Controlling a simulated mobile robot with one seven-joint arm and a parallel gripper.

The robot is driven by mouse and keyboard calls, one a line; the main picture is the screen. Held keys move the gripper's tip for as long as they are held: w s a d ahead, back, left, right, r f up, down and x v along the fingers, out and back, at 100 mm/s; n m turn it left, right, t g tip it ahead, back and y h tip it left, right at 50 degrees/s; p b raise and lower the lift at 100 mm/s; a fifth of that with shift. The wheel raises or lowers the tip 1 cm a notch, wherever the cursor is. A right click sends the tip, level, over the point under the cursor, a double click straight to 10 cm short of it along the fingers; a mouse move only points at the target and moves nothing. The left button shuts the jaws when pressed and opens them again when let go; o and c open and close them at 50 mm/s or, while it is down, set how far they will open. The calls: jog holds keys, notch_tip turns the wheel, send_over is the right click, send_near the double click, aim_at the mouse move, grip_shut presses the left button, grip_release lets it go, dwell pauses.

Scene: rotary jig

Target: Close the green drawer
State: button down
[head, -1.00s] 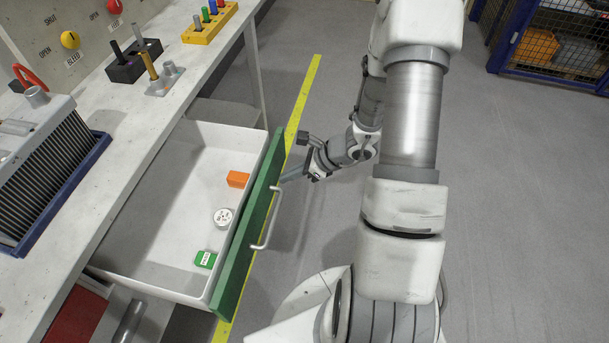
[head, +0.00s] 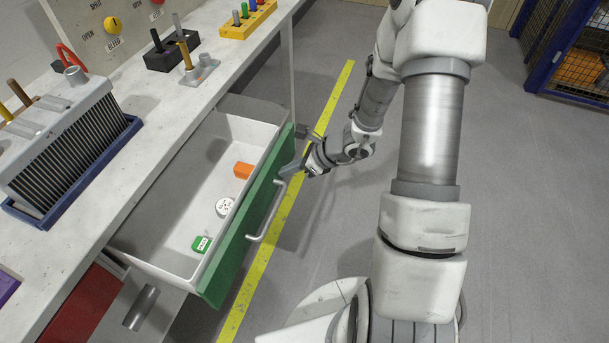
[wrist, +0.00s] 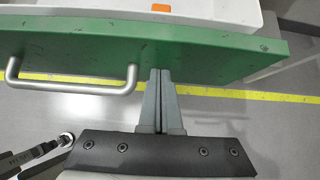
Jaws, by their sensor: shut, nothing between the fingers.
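The green drawer (head: 240,245) stands open below the workbench, its white tray (head: 150,215) partly out. Its green front also shows in the wrist view (wrist: 215,55), with a metal bar handle (wrist: 75,87) to the left of my fingers. My gripper (head: 287,172) is shut and empty, at the outer face of the drawer front near its far end. In the wrist view my closed fingertips (wrist: 160,73) meet the green front beside the handle and seem to touch it. In the tray lie an orange block (head: 243,170), a round white piece (head: 224,207) and a green block (head: 202,243).
The workbench top (head: 130,150) carries a finned unit in a blue tray (head: 75,175), a black holder (head: 172,58) and a yellow peg rack (head: 248,20). A yellow floor line (head: 285,215) runs past the drawer. A mesh cage (head: 570,60) stands far right.

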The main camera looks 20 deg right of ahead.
send_over(212, 164)
jog(key=shift+s+d, duration=0.2)
jog(key=shift+s, duration=0.05)
jog(key=shift+w+a+r, duration=0.1)
jog(key=shift+a, duration=0.05)
jog(key=shift+a+r, duration=0.1)
